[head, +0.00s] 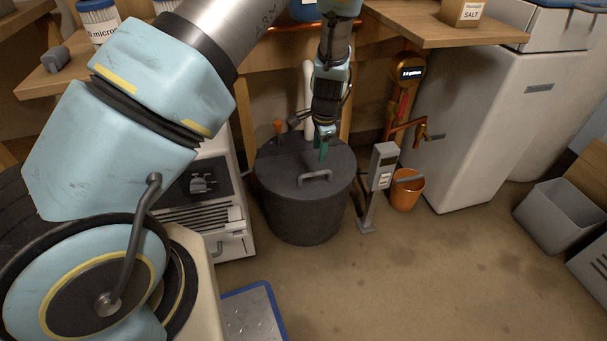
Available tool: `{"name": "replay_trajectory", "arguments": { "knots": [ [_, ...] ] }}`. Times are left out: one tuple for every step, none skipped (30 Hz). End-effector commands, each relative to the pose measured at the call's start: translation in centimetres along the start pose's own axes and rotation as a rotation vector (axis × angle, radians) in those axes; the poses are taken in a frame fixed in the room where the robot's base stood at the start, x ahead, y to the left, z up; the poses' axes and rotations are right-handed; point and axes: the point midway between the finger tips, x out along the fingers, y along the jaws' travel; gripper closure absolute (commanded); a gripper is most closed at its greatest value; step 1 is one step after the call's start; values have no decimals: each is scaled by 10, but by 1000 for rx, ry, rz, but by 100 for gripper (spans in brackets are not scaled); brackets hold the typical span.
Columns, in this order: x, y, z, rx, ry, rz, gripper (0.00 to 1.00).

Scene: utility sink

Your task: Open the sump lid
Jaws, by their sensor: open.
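The sump (302,217) is a dark grey round tub on the floor near the middle of the head view. My gripper (322,150) points down over the back part of the lid, behind the handle. Its green fingertips look close above the lid; I cannot tell whether they touch it. It is open and holds nothing that I can see. The gap between the fingers is hard to see from this angle.
A grey switch post (380,172) and an orange bucket (406,190) stand right of the sump. A white machine (210,195) stands close on its left. A white pipe (308,100) rises behind it, and wooden counters (420,22) overhang. The floor in front is clear.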

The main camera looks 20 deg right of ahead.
Motion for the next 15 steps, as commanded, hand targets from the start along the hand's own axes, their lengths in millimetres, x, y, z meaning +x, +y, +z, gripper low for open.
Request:
{"name": "replay_trajectory", "arguments": {
  "knots": [
    [5,0,-1,6,-1,-1,50],
    [8,0,-1,7,-1,-1,50],
    [12,0,0,7,-2,0,50],
    [16,0,0,6,-2,0,50],
    [21,1,0,5,-3,1,50],
    [28,1,0,4,-3,1,50],
    [34,1,0,5,-2,0,50],
    [40,1,0,5,-3,0,50],
    [47,1,1,3,-3,1,50],
    [54,1,1,3,-3,1,50],
    [59,1,1,4,-3,1,50],
    [66,0,1,3,-3,1,50],
    [72,1,1,2,-3,1,50],
    [76,0,1,2,-2,0,50],
    [82,0,1,4,-2,0,50]
  ]
}}
